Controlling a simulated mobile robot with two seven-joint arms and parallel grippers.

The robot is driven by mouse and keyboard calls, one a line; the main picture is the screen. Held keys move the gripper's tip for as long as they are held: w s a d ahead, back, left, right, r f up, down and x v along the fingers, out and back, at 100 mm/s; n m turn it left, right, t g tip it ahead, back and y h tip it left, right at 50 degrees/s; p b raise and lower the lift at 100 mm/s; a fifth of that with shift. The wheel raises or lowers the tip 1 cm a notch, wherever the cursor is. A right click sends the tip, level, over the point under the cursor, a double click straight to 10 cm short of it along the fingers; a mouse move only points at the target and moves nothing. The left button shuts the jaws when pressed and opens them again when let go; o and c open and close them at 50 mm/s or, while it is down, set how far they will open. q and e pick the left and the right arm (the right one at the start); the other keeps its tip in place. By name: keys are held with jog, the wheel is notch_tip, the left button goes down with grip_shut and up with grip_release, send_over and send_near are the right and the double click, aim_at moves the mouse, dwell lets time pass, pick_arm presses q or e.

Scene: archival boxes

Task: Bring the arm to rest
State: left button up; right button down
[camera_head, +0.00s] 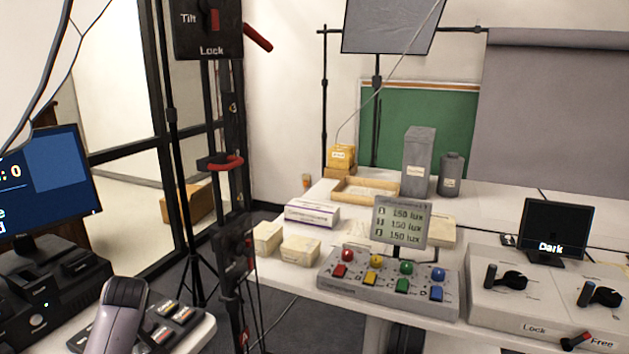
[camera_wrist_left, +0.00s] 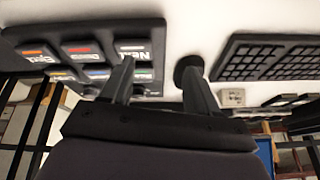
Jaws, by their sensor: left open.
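My left gripper (camera_wrist_left: 157,72) shows in the left wrist view with its two dark fingers apart and nothing between them. It is close to a black button panel (camera_wrist_left: 95,58) with labelled keys; whether a finger touches the panel I cannot tell. In the head view a rounded grey part of my left arm (camera_head: 118,310) is at the lower left, beside that panel (camera_head: 172,325); its fingers are not visible there. My right arm and gripper are not in view.
A monitor (camera_head: 48,190) stands on the left. A dark post (camera_head: 232,150) rises beside the left desk. The right table holds a coloured-button console (camera_head: 388,284), a lux display (camera_head: 401,222), pale boxes (camera_head: 300,250) and a lever unit (camera_head: 545,300). A keyboard (camera_wrist_left: 270,60) lies near the gripper.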

pick_arm(q)
jog(key=s+d+f+m+t+h, duration=0.1)
jog(key=s+d+f+m, duration=0.15)
jog(key=s, duration=0.45)
jog(key=s+d+f+m+h, duration=0.15)
jog(key=s+d+m, duration=0.25)
jog(key=s, duration=0.4)
jog(key=s+d+f+m+t, duration=0.1)
jog(key=s+d+f+m, duration=0.2)
jog(key=s, duration=0.4)
jog(key=s+d+r+m+h, duration=0.25)
jog(key=s+d+m, duration=0.2)
jog(key=s, duration=0.55)
jog(key=w+d+f+t+h, duration=0.1)
jog(key=w+d+f+t, duration=0.2)
jog(key=w+f+t, duration=0.3)
notch_tip(320, 180, down, 2)
jog(key=shift+w+d+f+t+h, duration=0.2)
jog(key=shift+w+d+t+h, duration=0.1)
jog(key=shift+w, duration=0.05)
